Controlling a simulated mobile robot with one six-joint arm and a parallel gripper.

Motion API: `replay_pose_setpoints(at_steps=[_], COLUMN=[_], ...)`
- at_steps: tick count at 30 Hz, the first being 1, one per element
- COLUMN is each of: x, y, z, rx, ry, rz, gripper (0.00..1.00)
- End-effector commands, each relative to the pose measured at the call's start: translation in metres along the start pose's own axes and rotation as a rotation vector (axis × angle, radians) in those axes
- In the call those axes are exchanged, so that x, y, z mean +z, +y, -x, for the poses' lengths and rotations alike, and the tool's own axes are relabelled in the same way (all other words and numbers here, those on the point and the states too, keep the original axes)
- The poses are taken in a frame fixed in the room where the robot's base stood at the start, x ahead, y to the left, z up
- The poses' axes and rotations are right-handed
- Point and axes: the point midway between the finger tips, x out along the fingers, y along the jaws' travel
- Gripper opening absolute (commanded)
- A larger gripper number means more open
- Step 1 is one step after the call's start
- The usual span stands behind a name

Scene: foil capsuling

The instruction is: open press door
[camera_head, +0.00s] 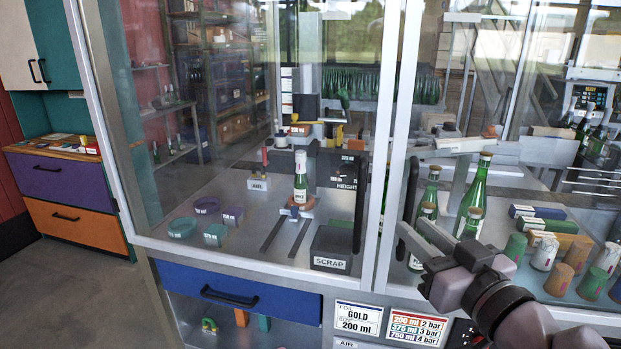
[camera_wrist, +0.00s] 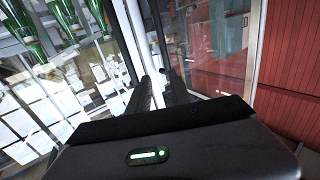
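The press stands behind a clear glass door (camera_head: 240,130) with a pale metal frame. A dark vertical handle (camera_head: 361,205) is at this door's right side. A second dark handle (camera_head: 410,190) is on the neighbouring glass panel, just right of the frame post. My gripper (camera_head: 408,229) is at the lower end of this second handle, its two fingers apart. I cannot tell whether they touch it. In the wrist view the dark fingers (camera_wrist: 158,92) point toward dark upright bars beside the glass.
Green bottles (camera_head: 472,195) and coloured foil capsules (camera_head: 558,279) are on the right side. A blue drawer (camera_head: 230,291) lies below. The floor at left is clear.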

Motion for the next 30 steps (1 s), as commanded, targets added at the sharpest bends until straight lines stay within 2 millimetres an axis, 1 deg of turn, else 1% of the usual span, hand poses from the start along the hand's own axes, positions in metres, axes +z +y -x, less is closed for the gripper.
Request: replay_pose_setpoints(at_steps=[2,4,5,8,9,13,17,18,19,21,24,27,30], x=[-0.002,-0.005,-0.007,-0.009,-0.008,-0.014,-0.012,-0.005,-0.003,-0.001,-0.001,-0.001,-0.001], y=[-0.005,-0.008,-0.008,-0.01,-0.011,-0.01,-0.011,-0.011,-0.011,-0.012,-0.013,-0.012,-0.013], z=[-0.003,-0.012,-0.019,-0.047,-0.059,-0.075,-0.087,-0.098,-0.107,-0.125,-0.145,-0.159,-0.168], rx=[-0.034,-0.044,-0.044,-0.045,-0.044,-0.045,-0.036,-0.038,-0.038,-0.037,-0.037,-0.035,-0.035], ry=[0.003,0.004,0.003,0.0,-0.002,0.001,-0.002,0.004,0.005,0.006,0.005,0.005,0.005], rz=[-0.001,-0.004,-0.005,-0.005,-0.004,-0.01,-0.002,0.004,0.005,0.005,0.004,0.004,0.005], gripper=[0.25,0.25,0.25,0.25,0.25,0.25,0.25,0.25,0.25,0.25,0.25,0.25,0.25])
